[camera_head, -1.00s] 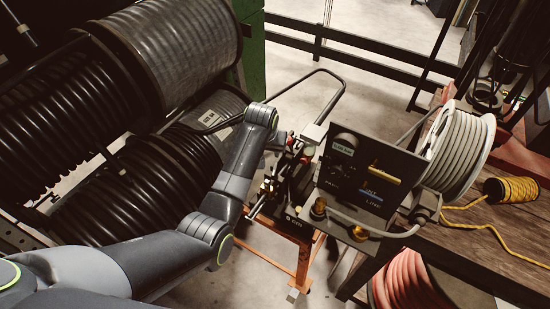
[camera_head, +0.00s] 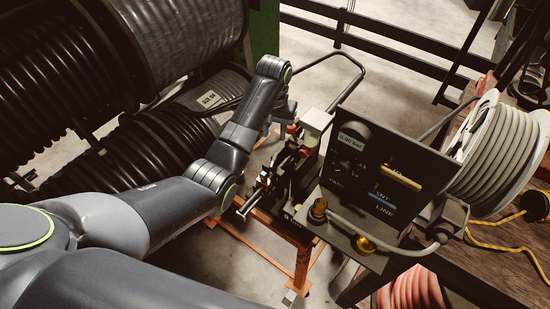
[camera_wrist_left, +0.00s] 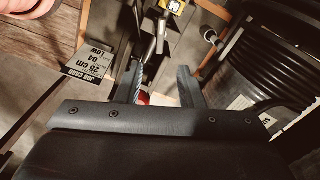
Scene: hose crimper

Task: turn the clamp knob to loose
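The hose crimper bench (camera_head: 303,160) stands in the middle of the head view, with a black panel (camera_head: 370,165) on its right. A small red part (camera_head: 291,128), which may be the clamp knob, sits on its upper left side. My left gripper (camera_head: 285,106) is just above and left of it, partly hidden by my wrist. In the left wrist view the two fingers of my left gripper (camera_wrist_left: 160,86) are apart. A red part (camera_wrist_left: 143,98) shows between them, close to the left finger and partly hidden; I cannot tell whether they touch. My right gripper is not in view.
Large black hose reels (camera_head: 80,95) fill the left side. A white hose reel (camera_head: 505,150) and a wooden bench (camera_head: 480,265) are at right. A bent metal handle (camera_head: 335,55) rises behind the crimper. A job card (camera_wrist_left: 93,60) shows in the left wrist view.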

